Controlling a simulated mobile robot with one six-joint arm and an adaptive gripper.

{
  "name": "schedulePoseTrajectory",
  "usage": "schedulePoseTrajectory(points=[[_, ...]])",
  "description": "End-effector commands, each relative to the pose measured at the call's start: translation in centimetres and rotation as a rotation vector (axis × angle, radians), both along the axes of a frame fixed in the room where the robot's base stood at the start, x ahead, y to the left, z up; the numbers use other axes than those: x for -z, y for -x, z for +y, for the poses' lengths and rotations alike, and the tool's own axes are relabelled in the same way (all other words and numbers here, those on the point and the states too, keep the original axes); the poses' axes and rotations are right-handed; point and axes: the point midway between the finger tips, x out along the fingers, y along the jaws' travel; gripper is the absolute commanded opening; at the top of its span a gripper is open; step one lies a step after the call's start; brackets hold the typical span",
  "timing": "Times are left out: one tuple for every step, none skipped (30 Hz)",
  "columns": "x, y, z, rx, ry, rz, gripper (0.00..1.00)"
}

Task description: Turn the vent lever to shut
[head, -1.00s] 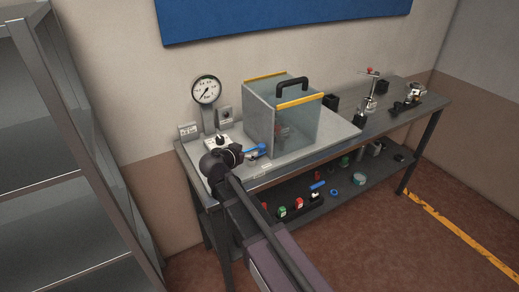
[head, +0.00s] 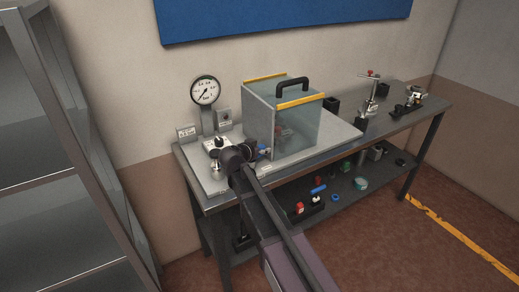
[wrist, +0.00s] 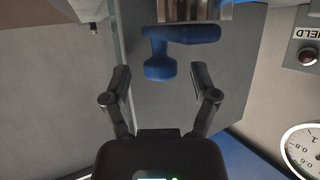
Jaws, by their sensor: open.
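The blue vent lever (wrist: 185,34) shows at the top of the wrist view, with a bar and a rounded knob (wrist: 160,68) standing toward me, beside a metal fitting (wrist: 195,10). My gripper (wrist: 160,73) is open. Its two fingers stand on either side of the knob, with gaps on both sides; I cannot tell whether the tips reach past it. In the head view a small part of the blue lever (head: 264,153) shows at the front left of the clear box (head: 300,131), and my wrist hides most of it and my fingers.
A round gauge (head: 205,91) stands behind on the bench, with a small labelled box (head: 225,117) beside it. A metal cylinder (head: 216,167) stands left of my wrist. Clamp-like devices (head: 370,95) are at the bench's right. The lower shelf holds small coloured parts (head: 318,189).

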Motion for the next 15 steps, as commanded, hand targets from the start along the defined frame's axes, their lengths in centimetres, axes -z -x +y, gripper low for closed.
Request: schedulePoseTrajectory(points=[[-0.02,0.01,0.01,0.0,0.0,0.0,0.77],[-0.02,0.01,0.01,0.0,0.0,0.0,0.77],[-0.01,0.02,0.02,0.0,0.0,0.0,0.77],[-0.01,0.02,0.02,0.0,0.0,0.0,0.73],[-0.02,0.03,0.03,0.0,0.0,0.0,0.65],[-0.02,0.03,0.03,0.0,0.0,0.0,0.53],[-0.02,0.03,0.03,0.0,0.0,0.0,0.44],[-0.02,0.03,0.03,0.0,0.0,0.0,0.35],[-0.01,0.03,0.04,0.0,0.0,0.0,0.23],[-0.01,0.03,0.04,0.0,0.0,0.0,0.14],[-0.01,0.03,0.04,0.0,0.0,0.0,0.05],[-0.01,0.03,0.04,0.0,0.0,0.0,0.0],[-0.01,0.03,0.04,0.0,0.0,0.0,0.0],[-0.01,0.03,0.04,0.0,0.0,0.0,0.0],[-0.01,-0.02,0.22,0.0,0.0,0.0,0.0]])
